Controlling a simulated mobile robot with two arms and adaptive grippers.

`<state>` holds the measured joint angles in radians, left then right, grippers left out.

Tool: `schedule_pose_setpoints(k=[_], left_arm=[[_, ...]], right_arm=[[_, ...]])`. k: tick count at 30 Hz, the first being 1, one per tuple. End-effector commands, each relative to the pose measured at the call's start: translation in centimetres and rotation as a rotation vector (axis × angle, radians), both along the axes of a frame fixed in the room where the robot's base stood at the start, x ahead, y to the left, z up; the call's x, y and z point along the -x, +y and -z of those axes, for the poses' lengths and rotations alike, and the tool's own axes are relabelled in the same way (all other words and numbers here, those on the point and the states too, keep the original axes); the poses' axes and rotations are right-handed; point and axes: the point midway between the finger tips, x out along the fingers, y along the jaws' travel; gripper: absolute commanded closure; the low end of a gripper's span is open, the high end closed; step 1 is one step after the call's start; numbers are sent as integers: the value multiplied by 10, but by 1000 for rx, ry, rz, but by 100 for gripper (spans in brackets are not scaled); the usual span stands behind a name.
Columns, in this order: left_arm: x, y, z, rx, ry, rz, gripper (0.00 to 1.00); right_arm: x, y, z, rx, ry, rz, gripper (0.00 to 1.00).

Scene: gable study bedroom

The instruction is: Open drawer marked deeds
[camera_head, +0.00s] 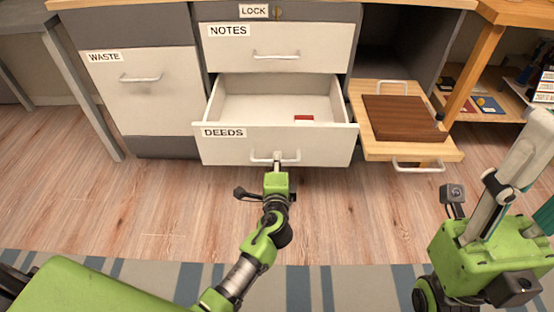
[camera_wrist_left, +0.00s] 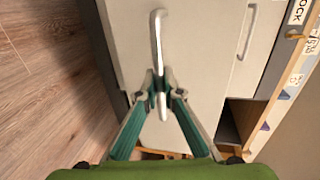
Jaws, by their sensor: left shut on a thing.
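The drawer marked deeds (camera_head: 320,146) is pulled out below the notes drawer (camera_head: 318,49), so its inside shows in the head view. A small red thing (camera_head: 304,118) lies in it. My left gripper (camera_head: 278,164) is at the middle of the deeds drawer's bar handle (camera_head: 262,157). In the left wrist view, its fingers (camera_wrist_left: 159,90) are closed around the pale handle (camera_wrist_left: 157,40). My right gripper cannot be made out in the head view; only green and grey parts of me show at right.
The waste front (camera_head: 135,98) and notes drawer are shut. A pulled-out wooden shelf (camera_head: 410,150) with a brown board (camera_head: 403,118) stands close to the right of the deeds drawer. Bare wooden floor (camera_head: 150,195) lies in front. A low shelf (camera_head: 485,110) is farther right.

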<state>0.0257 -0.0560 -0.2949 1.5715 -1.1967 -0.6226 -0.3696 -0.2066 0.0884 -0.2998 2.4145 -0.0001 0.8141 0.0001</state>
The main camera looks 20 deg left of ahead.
Motion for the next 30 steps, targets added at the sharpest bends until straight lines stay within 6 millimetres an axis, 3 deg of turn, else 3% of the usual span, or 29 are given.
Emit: schedule_pose_setpoints(k=[2, 3, 4, 17, 20, 30], left_arm=[[0, -1, 1, 1, 2, 1, 100], [0, -1, 1, 1, 2, 1, 85], [0, -1, 1, 1, 2, 1, 78], [5, -2, 0, 1, 2, 1, 76], [17, -5, -2, 1, 3, 1, 76], [84, -25, -16, 2, 3, 2, 76]], right_arm=[[0, 0, 0, 0, -1, 0, 57], [0, 0, 0, -1, -2, 0, 57], [0, 0, 0, -1, -2, 0, 57], [1, -1, -3, -7, -12, 1, 57], [0, -1, -3, -5, -10, 1, 57], [0, 0, -2, -3, -7, 1, 57]])
